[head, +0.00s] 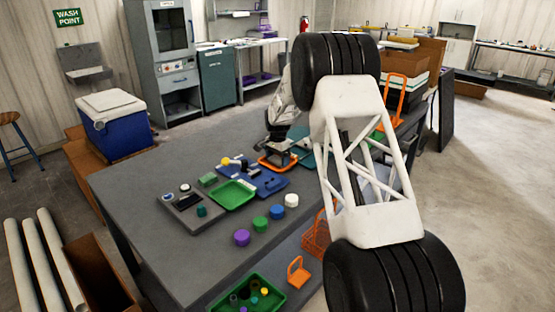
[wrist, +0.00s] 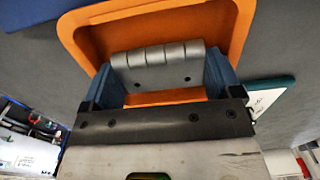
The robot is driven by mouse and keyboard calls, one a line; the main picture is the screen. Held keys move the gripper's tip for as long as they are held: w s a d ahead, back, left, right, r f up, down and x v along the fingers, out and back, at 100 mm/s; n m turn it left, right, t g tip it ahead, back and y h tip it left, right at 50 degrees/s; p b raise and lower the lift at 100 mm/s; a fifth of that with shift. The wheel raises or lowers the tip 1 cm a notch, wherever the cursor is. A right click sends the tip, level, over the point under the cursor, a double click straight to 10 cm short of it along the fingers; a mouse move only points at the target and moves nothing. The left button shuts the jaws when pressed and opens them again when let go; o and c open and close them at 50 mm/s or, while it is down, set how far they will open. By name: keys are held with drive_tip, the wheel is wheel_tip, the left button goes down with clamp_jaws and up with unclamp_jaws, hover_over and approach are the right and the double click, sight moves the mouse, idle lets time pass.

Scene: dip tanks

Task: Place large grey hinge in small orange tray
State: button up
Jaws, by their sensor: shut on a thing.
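The grey hinge (wrist: 158,64), with a knuckled barrel and screw holes, is between the two blue fingers of my gripper (wrist: 164,78) in the wrist view. My gripper is shut on it. The small orange tray (wrist: 82,32) lies directly behind the hinge, its rim around the hinge on the far side and both sides. I cannot tell whether the hinge touches the tray floor. In the head view my gripper (head: 279,150) is down at the orange tray (head: 264,164), hiding much of it; the hinge cannot be made out there.
A blue tray (head: 268,186) with small parts and a green tray (head: 234,195) stand left of the orange tray. A teal board (head: 303,148) lies close on its right. Several coloured round pieces (head: 260,223) stand nearer on the grey table (head: 190,250). My white arm link blocks the right.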

sight(278, 159)
drive_tip(key=o, duration=1.1)
drive_tip(key=shift+f, duration=0.1)
wheel_tip(278, 159, up, 12)
idle(0.8)
drive_tip(key=shift+r, duration=0.2)
